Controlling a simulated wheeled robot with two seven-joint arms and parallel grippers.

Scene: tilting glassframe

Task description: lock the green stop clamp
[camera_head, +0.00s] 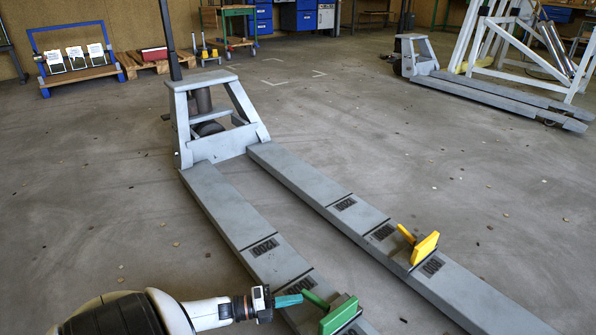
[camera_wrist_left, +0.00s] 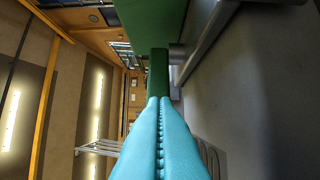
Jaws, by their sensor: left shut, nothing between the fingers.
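The green stop clamp (camera_head: 338,314) sits on the near fork (camera_head: 222,204) of the grey pallet truck, low in the head view, close to a label reading 1000. Its green lever (camera_head: 316,299) sticks out to the left of the plate. My left gripper (camera_head: 288,300) has its teal fingers shut with nothing between them, and their tips are at or very near the lever's end. In the left wrist view the closed fingers (camera_wrist_left: 160,138) point at the dark green lever (camera_wrist_left: 158,72), with the green plate (camera_wrist_left: 155,22) beyond. I cannot tell whether they touch. My right gripper is not in view.
A yellow stop clamp (camera_head: 424,248) stands on the other fork (camera_head: 335,203) near the 800 label. The truck's frame (camera_head: 215,115) rises at the far end of the forks. A second pallet truck (camera_head: 490,88) stands back right. The floor at left is mostly clear.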

